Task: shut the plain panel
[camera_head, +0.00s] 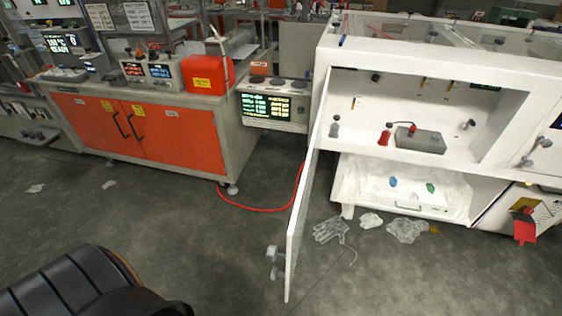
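A white plain panel (303,215) is hinged at the left edge of the white cabinet (335,52). It stands wide open, swung out toward me, and shows nearly edge-on. Grey knobs (275,262) stick out to the left near its lower free end. The cabinet's opening is uncovered. Inside it are a grey box (420,139), a red bottle-like thing (384,136) and small fittings on the back wall. Neither of my grippers is in view.
A white drawer (447,202) with crumpled film stands open below the opening. Clear gloves (329,230) and scraps lie on the floor beside the panel. A red cable (245,207) runs behind it. A black padded chair (70,285) is at the lower left. An orange-doored bench (140,130) stands left.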

